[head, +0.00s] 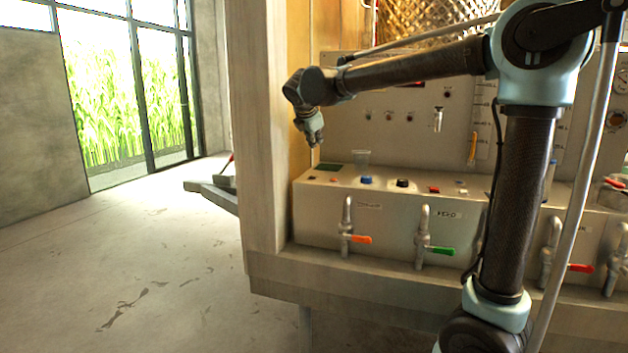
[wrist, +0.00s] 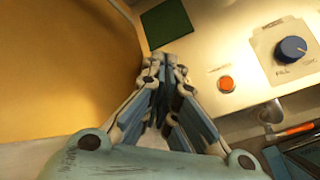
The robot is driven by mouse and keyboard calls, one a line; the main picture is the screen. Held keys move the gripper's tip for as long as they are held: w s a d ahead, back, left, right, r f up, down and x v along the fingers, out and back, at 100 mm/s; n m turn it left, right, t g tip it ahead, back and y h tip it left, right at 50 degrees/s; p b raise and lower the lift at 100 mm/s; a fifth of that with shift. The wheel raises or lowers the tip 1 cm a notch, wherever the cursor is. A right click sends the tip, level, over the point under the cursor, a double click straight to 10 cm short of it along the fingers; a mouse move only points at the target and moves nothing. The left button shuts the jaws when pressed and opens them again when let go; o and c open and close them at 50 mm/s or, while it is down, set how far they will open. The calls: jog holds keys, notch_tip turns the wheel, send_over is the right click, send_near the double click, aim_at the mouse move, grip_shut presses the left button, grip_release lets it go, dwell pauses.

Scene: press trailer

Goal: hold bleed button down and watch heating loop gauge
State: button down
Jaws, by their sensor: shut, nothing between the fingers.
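My gripper (head: 314,140) is shut and empty, pointing down above the left end of the console in the head view. In the wrist view its closed fingers (wrist: 163,75) are left of a round orange button (wrist: 225,84), apart from it. That orange button is tiny in the head view (head: 333,180). It may be the bleed button; I cannot read its label. Round gauges (head: 616,119) show at the right edge of the head view, one cut off by the frame. I cannot tell which is the heating loop gauge, and their readings are too small.
A blue knob (wrist: 291,48) marked FILL stands right of the orange button. A dark green panel (wrist: 166,24) lies beyond the fingers.

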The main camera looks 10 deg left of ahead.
aim_at(312, 178)
jog(key=shift+a+f, duration=0.1)
jog(key=shift+f, duration=0.05)
jog(key=shift+s+f, duration=0.1)
jog(key=shift+f, duration=4.2)
jog(key=shift+f, duration=0.75)
dwell(2.8)
